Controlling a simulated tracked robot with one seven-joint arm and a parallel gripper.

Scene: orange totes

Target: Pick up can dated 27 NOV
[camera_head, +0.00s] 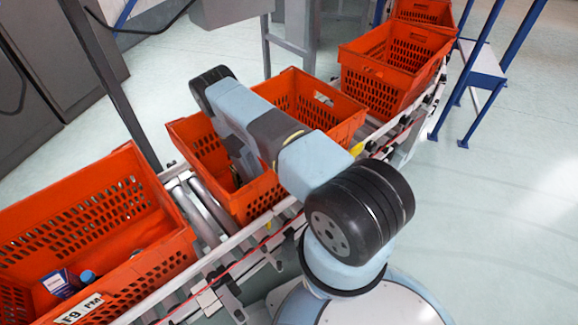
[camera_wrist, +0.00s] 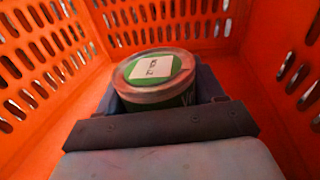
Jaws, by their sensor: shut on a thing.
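In the wrist view a round can (camera_wrist: 155,78) with a green top and a white label sits upright between my gripper's fingers (camera_wrist: 158,92). The label's print is too small and blurred to read, so I cannot tell the date. My gripper is shut on this can, inside an orange tote. It is too close to tell whether the can touches the tote floor. In the head view my arm reaches down into the middle orange tote (camera_head: 252,198), and the arm hides the gripper and the can.
Perforated tote walls (camera_wrist: 165,20) surround the gripper. In the head view, another tote (camera_head: 150,215) at the left holds a dark blue box (camera_head: 62,284) and a blue-topped item (camera_head: 87,276). More totes (camera_head: 375,85) stand along the roller conveyor (camera_head: 208,212) at upper right.

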